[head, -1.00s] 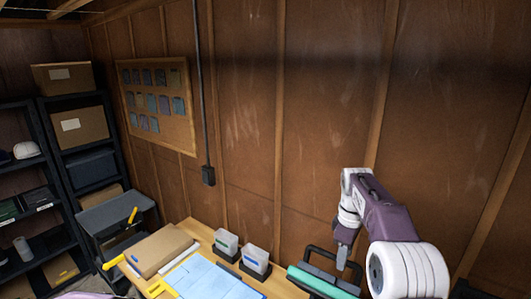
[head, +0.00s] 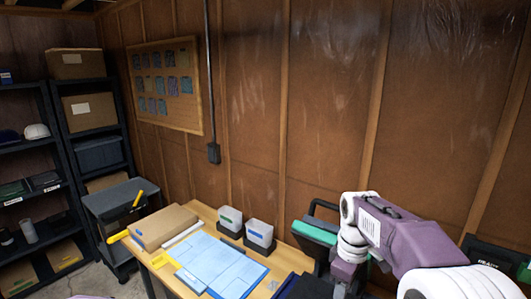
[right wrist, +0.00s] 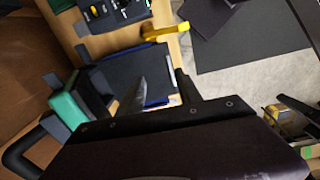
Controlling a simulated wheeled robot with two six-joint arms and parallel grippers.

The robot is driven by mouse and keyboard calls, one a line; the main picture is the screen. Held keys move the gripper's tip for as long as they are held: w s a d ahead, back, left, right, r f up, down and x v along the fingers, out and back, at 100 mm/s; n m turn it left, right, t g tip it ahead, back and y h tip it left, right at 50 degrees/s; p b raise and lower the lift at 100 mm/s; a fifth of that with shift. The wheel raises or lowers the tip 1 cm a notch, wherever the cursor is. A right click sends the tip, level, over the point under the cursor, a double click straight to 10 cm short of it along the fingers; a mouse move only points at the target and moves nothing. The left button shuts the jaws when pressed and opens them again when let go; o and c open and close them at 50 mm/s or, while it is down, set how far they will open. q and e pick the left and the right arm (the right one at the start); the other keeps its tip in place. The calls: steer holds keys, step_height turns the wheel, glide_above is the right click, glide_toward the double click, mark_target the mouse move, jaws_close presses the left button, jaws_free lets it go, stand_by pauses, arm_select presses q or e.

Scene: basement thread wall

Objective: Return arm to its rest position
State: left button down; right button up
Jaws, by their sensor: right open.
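My right arm (head: 400,240) comes in from the lower right of the head view, bent over the table's right end. Its wrist hangs down and its fingertips are not clear there. In the right wrist view, my right gripper (right wrist: 160,92) is open, its two dark fingers apart with nothing between them. A dark, blue-edged item (right wrist: 120,72) lies below and beyond the fingers. My left gripper shows in neither current view.
A teal-topped case with a black handle (head: 314,229) stands close to my right wrist. Black shelves (head: 62,130) stand left; the panelled wall (head: 330,110) is behind.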

steer(key=s+f+m+b, duration=0.1)
steer(key=s+f, duration=0.1)
steer(key=f, duration=0.2)
steer(key=s+a+f+m+b, duration=0.1)
steer(key=s+f+b, duration=0.1)
steer(key=f, duration=0.3)
steer(key=s+f+m+b, duration=0.1)
steer(key=s+f, duration=0.3)
steer(key=f, duration=0.1)
steer(key=shift+s+a+b, duration=0.15)
steer(key=shift+s+b, duration=0.05)
steer(key=shift+b, duration=0.2)
arm_select(q)
step_height(320, 180, down, 8)
steer(key=shift+w+d+r, duration=0.15)
steer(key=shift+w, duration=0.25)
arm_select(e)
steer(key=s+f+m, duration=0.4)
steer(key=f+m, duration=0.3)
steer(key=shift+s+d+m+t, duration=0.25)
steer(key=shift+m+t, duration=0.05)
steer(key=shift+t, duration=0.1)
arm_select(q)
steer(key=shift+w+d, duration=0.1)
arm_select(e)
steer(key=shift+f, duration=0.1)
